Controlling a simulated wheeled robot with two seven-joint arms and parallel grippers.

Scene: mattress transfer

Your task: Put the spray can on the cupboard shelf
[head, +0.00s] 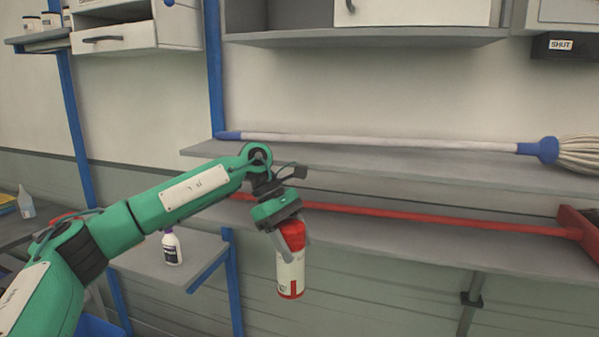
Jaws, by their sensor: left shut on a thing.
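The spray can (291,275) is white with a red cap and red markings near its base. My left gripper (291,246) is shut on its upper part and holds it nearly upright, slightly tilted. The can hangs in front of the lower grey shelf (400,246), with its base below that shelf's front edge. A second grey shelf (350,160) is above it. An open cupboard compartment (330,38) shows at the top. My right gripper is not in view.
A mop (380,142) lies along the upper grey shelf and a red-handled tool (430,222) along the lower one. A white bottle (171,247) stands on a small side shelf (205,250) at left. Blue uprights (74,130) flank the shelves.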

